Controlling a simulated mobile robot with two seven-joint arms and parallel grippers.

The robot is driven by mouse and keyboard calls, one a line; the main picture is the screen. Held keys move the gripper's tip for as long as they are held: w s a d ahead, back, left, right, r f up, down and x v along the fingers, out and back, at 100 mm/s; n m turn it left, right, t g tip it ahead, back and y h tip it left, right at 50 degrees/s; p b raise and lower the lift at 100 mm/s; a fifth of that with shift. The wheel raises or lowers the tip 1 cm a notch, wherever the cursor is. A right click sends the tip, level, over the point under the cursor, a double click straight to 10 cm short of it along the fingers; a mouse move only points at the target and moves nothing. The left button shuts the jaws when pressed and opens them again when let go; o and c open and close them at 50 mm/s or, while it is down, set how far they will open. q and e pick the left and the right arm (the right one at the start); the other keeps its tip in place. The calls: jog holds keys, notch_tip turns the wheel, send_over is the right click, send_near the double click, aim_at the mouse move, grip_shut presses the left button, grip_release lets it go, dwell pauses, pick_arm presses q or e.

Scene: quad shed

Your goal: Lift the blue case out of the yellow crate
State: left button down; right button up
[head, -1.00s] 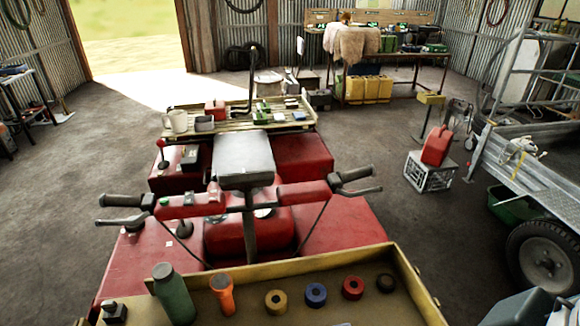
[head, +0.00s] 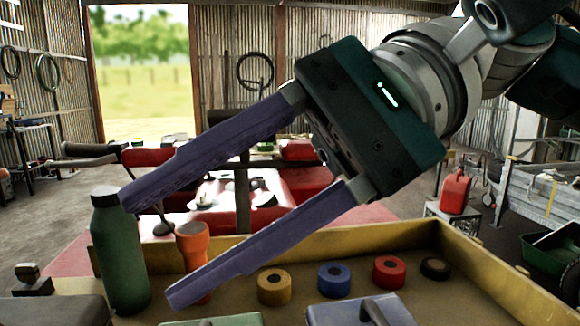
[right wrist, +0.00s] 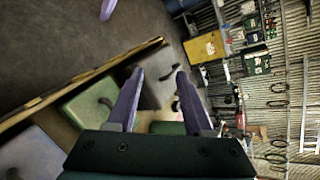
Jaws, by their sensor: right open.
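The blue case (head: 362,312) shows only its upper part at the bottom edge of the head view, with a dark handle on top. It sits in the near part of the yellow crate (head: 508,283). In the right wrist view a bluish case (right wrist: 32,155) lies at the lower left, partly cut off. My right gripper (head: 148,255) is open and empty, held above the crate with its fingers pointing left. It also shows in the right wrist view (right wrist: 156,92). Of my left gripper, only what looks like a purple fingertip (right wrist: 107,9) shows, at the top of that view.
A green case (head: 228,320) and a dark grey case (head: 52,311) sit left of the blue case. A red quad (head: 340,215) is behind.

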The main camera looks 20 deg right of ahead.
jog(key=w+d+f+n+h, duration=0.2)
jog(key=d+f+n+h, duration=0.35)
jog(key=d, duration=0.55)
jog(key=h, duration=0.5)
send_over(391, 322)
jog(key=s+a, duration=0.3)
jog(key=shift+m, duration=0.25)
jog(key=f, duration=1)
jog(key=shift+s+a+p, duration=0.1)
jog(key=shift+a+p, duration=0.1)
jog(key=shift+p, duration=0.2)
jog(key=shift+f, duration=0.35)
jog(key=shift+c, duration=0.3)
jog(key=c, duration=0.7)
grip_shut()
